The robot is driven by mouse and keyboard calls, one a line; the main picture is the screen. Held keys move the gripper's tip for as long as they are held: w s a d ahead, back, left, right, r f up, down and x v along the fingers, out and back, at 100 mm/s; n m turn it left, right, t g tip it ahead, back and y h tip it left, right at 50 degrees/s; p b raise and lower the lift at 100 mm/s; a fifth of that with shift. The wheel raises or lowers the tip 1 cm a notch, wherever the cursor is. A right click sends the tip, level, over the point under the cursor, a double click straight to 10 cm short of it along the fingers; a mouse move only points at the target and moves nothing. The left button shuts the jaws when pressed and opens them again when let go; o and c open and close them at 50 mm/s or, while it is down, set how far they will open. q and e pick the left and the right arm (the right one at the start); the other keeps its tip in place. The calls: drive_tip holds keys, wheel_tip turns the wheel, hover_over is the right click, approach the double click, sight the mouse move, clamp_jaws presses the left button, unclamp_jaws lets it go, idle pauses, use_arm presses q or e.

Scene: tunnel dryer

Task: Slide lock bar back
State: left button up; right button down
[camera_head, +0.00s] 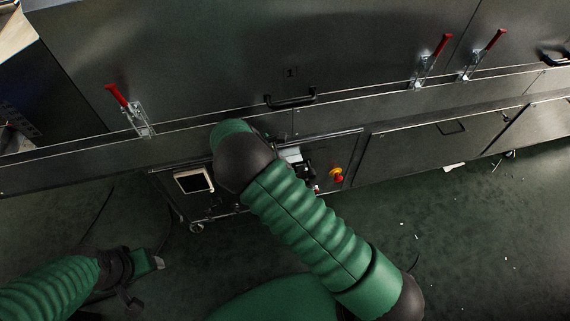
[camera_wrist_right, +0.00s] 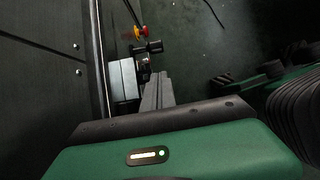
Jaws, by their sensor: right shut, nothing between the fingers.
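My right gripper (camera_wrist_right: 158,90) shows in the right wrist view as grey fingers, shut and empty, extending along the machine's front. A pale grey box (camera_wrist_right: 124,80) is fixed on the front close beside the fingers. A black knobbed fitting (camera_wrist_right: 150,47) lies just beyond the fingertips; I cannot tell whether they touch it. In the head view the box (camera_head: 290,154) and black fitting (camera_head: 306,170) show past my right forearm, which hides most of the hand. I cannot pick out the lock bar with certainty. My left gripper (camera_head: 143,264) is low at the left, its jaws unclear.
A red and yellow stop button (camera_head: 336,174) sits right of the fitting. A small screen (camera_head: 193,181) is left of my forearm. Red-handled clamps (camera_head: 128,108) and a black handle (camera_head: 291,99) line the dryer above. Pale scraps lie on the green floor at the right.

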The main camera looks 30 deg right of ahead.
drive_tip(key=d+r+b+x, duration=0.1)
drive_tip(key=b+x, duration=0.1)
drive_tip(key=x, duration=0.7)
drive_tip(key=shift+s+d, duration=0.2)
drive_tip(key=shift+d, duration=0.15)
drive_tip(key=shift+r, duration=0.1)
drive_tip(key=s+d+p, duration=0.1)
drive_tip(key=d+p, duration=0.1)
drive_tip(key=d, duration=0.4)
drive_tip(key=shift+s+d+p, duration=0.3)
drive_tip(key=shift+s+p, duration=0.05)
drive_tip(key=shift+p, duration=0.05)
